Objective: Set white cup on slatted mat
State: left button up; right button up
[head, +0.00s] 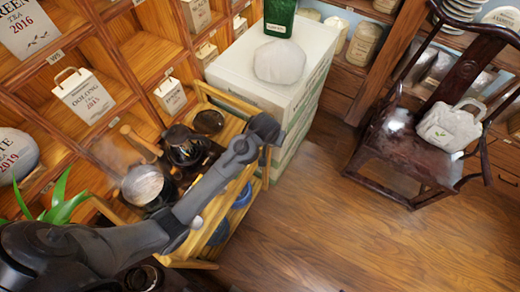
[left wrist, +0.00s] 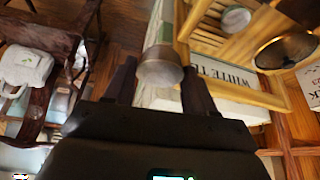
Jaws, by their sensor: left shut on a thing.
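My left gripper (head: 264,158) is at the right side of the wooden tea cart, near its corner by the white boxes. In the left wrist view, the gripper (left wrist: 158,82) is shut on a small pale cup (left wrist: 160,66), held between its two dark fingers. The cup's lower part looks brownish there. In the head view the held cup is hidden by the gripper. The cart has a slatted wooden top (head: 232,118). My right gripper is not in view.
On the cart stand a shiny round pot (head: 142,184), a dark kettle (head: 184,146) and a dark round dish (head: 208,121). Stacked white boxes (head: 240,78) stand behind the gripper. A dark wooden chair (head: 400,150) is at the right. The floor (head: 320,220) between is clear.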

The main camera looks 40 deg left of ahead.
pick_arm(q)
jog(key=shift+n, duration=0.4)
jog(key=w+a+f+b, duration=0.1)
jog(key=a+f, duration=0.2)
jog(key=a, duration=0.1)
jog(key=w+a+f+b, duration=0.1)
jog(key=w+a+f, duration=0.1)
jog(key=a+f, duration=0.2)
jog(key=w+a+f+b, duration=0.1)
jog(key=w+a+f, duration=0.1)
jog(key=a, duration=0.3)
jog(key=shift+a+f+b, duration=0.3)
jog(key=shift+f+b, duration=0.1)
jog(key=shift+f, duration=0.3)
jog(key=shift+s+f, duration=0.1)
jog(key=shift+f, duration=1.9)
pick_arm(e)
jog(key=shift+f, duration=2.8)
pick_arm(q)
jog(key=shift+f, duration=0.1)
jog(key=o, duration=1)
jog(key=shift+f, duration=0.1)
jog(key=shift+o, duration=0.2)
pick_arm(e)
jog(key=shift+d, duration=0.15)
